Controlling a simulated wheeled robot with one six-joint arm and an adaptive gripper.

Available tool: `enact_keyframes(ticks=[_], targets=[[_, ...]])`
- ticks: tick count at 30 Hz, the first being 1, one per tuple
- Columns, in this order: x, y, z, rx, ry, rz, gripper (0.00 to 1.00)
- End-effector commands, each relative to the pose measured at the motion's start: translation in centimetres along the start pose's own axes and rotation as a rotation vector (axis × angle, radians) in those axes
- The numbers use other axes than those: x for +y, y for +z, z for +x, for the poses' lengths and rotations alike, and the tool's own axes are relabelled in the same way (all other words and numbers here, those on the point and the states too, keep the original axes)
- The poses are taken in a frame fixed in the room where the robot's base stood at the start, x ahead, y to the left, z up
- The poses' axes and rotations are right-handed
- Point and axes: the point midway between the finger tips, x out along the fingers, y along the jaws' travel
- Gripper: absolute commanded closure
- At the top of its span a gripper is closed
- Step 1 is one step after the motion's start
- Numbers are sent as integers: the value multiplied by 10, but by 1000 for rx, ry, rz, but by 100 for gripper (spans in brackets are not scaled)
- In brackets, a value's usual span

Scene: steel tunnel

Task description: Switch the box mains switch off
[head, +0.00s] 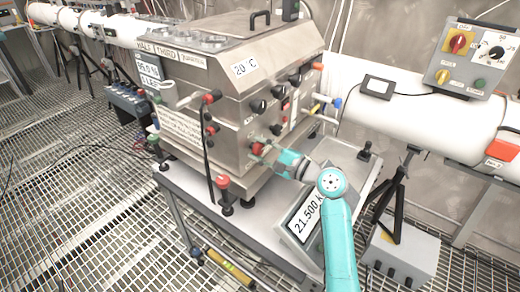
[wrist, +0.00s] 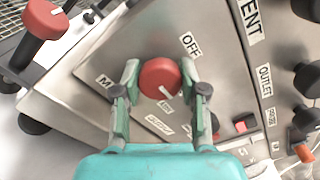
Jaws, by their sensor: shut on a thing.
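The steel box (head: 222,112) stands on a table, its switch panel facing right. The box mains switch is a red round knob (wrist: 159,79) on that panel, also visible in the head view (head: 257,149). A label OFF is above and right of it; a smaller label, apparently ON, is just below. A white mark on the knob's lower edge points down towards that smaller label. My gripper (wrist: 160,84) has one green finger on each side of the knob and is shut on it. In the head view my gripper (head: 263,152) reaches the panel from the right.
Several black knobs (wrist: 307,80) sit right of the switch in the wrist view. A red-topped post (wrist: 44,20) stands at upper left. A control box (head: 470,58) with a red-yellow switch is on the white pipe at right.

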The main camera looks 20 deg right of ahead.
Motion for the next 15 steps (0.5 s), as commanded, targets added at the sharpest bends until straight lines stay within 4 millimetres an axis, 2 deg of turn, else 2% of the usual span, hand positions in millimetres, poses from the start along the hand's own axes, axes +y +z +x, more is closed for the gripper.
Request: enact_keyframes(ticks=[8,15], targets=[[1,0,0,0,1,-113,93],[1,0,0,0,1,-315,93]])
